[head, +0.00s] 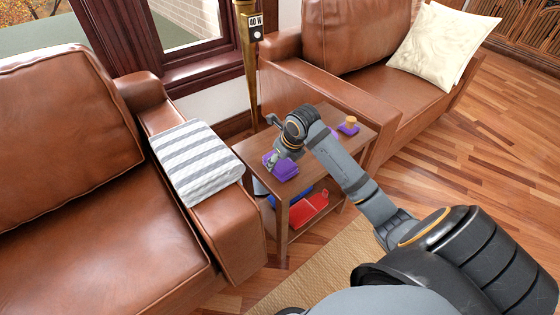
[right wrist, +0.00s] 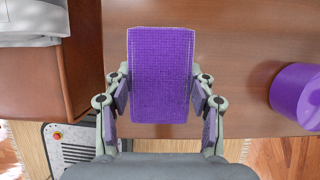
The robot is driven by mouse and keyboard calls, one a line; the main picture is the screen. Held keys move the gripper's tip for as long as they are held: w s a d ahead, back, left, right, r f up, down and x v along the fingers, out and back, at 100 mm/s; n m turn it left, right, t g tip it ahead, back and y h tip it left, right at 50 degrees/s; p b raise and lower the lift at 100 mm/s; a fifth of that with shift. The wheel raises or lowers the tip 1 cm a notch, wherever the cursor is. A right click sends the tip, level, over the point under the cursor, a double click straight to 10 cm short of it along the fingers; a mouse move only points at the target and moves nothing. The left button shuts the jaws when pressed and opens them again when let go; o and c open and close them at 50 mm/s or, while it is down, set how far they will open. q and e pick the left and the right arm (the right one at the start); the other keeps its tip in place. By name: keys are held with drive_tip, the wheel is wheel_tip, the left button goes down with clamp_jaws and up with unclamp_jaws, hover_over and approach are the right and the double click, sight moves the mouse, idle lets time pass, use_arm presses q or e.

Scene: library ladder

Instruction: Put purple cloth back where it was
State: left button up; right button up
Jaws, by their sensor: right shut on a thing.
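The purple cloth (head: 284,170) is a small folded block with a woven surface, over the near left part of the small wooden side table (head: 245,151). My right gripper (head: 273,159) is shut on it. In the right wrist view the cloth (right wrist: 161,75) stands between the two fingers of the gripper (right wrist: 161,90), above the brown tabletop (right wrist: 235,50). I cannot tell whether the cloth touches the tabletop. My left gripper is out of view.
A purple cylinder (right wrist: 299,92) is at the right in the right wrist view. A purple item with an orange top (head: 349,126) stands on the table's far side. A red item (head: 309,209) lies on the lower shelf. Leather armchairs flank the table; a striped cloth (head: 195,160) covers one armrest.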

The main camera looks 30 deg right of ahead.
sight(285, 163)
drive_tip(key=o, duration=1)
drive_tip(key=shift+c, duration=0.2)
drive_tip(key=shift+o, duration=0.7)
drive_tip(key=shift+r, duration=0.15)
drive_tip(key=p+v, duration=0.2)
drive_tip(key=v, duration=0.3)
drive_tip(key=shift+d+r, duration=0.1)
drive_tip(key=shift+r, duration=0.15)
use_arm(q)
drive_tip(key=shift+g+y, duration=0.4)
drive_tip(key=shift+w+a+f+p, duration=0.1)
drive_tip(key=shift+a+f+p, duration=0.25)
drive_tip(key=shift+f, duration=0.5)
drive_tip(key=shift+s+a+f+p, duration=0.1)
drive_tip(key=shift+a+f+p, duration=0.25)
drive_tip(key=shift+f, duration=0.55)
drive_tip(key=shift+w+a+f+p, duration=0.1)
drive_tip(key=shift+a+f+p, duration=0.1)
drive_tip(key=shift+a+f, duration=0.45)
use_arm(e)
drive_tip(key=v, duration=0.6)
drive_tip(key=shift+s, duration=0.15)
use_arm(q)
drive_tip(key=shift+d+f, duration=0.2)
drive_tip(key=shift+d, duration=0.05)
use_arm(e)
drive_tip(key=shift+r, duration=0.1)
